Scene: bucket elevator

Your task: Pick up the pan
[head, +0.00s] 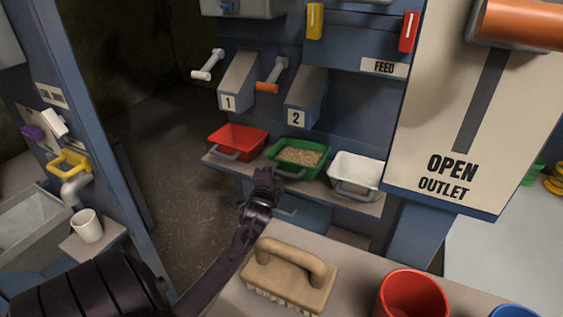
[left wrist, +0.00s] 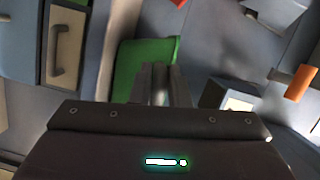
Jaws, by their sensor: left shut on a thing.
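Three pans with handles stand in a row on a shelf in the head view. The green pan (head: 323,152) is in the middle and holds a tan, grainy material. A red pan (head: 237,136) is to its left and a white pan (head: 357,169) to its right. My left gripper (head: 267,178) is at the front left of the green pan, shut on its handle. In the left wrist view the fingers (left wrist: 158,85) are close together against the green pan (left wrist: 147,55). The fingers partly hide the handle. My right gripper is not in view.
Chutes marked 1 (head: 237,82) and 2 (head: 304,95) are above the shelf. A wooden-handled brush (head: 290,272) and a red cup (head: 411,295) stand on the near counter. The outlet panel (head: 455,110) is at right. A white mug (head: 87,226) is at left.

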